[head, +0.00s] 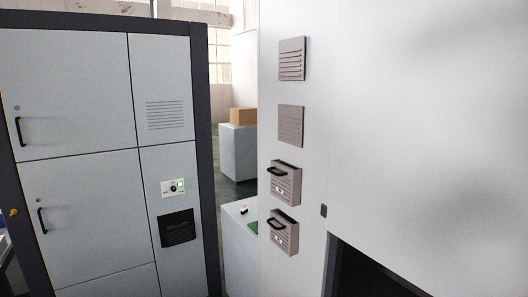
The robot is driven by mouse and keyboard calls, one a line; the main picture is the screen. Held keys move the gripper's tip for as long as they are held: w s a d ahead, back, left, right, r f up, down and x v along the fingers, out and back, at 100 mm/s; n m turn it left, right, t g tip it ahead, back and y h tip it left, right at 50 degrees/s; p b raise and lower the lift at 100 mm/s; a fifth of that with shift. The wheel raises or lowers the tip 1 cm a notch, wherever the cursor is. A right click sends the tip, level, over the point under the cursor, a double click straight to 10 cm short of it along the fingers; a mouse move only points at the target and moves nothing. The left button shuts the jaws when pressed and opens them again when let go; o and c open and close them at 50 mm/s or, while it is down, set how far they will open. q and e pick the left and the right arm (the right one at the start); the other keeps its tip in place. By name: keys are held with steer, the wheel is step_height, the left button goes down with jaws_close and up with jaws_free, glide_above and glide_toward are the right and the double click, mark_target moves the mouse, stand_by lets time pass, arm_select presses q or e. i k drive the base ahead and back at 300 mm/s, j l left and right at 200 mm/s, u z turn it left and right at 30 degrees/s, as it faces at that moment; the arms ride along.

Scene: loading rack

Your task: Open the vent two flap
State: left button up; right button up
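Several small grey vents sit in a column on a white panel (318,100) right of the middle. The top vent (292,59) has slats. The second vent from the top (290,126) looks flat, with no handle. The third (287,190) and the lowest vent (285,240) are boxy, jut out from the panel, and each carries a black handle at its top edge. Small white marks show on these two, too small to read, so I cannot tell which is vent two. Neither of my grippers is in view.
A tall grey cabinet (75,95) with dark frame and black door handles fills the left. A cardboard box (243,116) stands behind. A dark opening (365,275) lies at lower right.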

mark_target(285, 180)
steer(key=i+j+z, duration=0.2)
steer(key=i+j, duration=1.55)
steer(key=i, duration=0.15)
steer(key=i+j+z, duration=0.1)
steer(key=i+j, duration=0.1)
steer(key=i, duration=0.1)
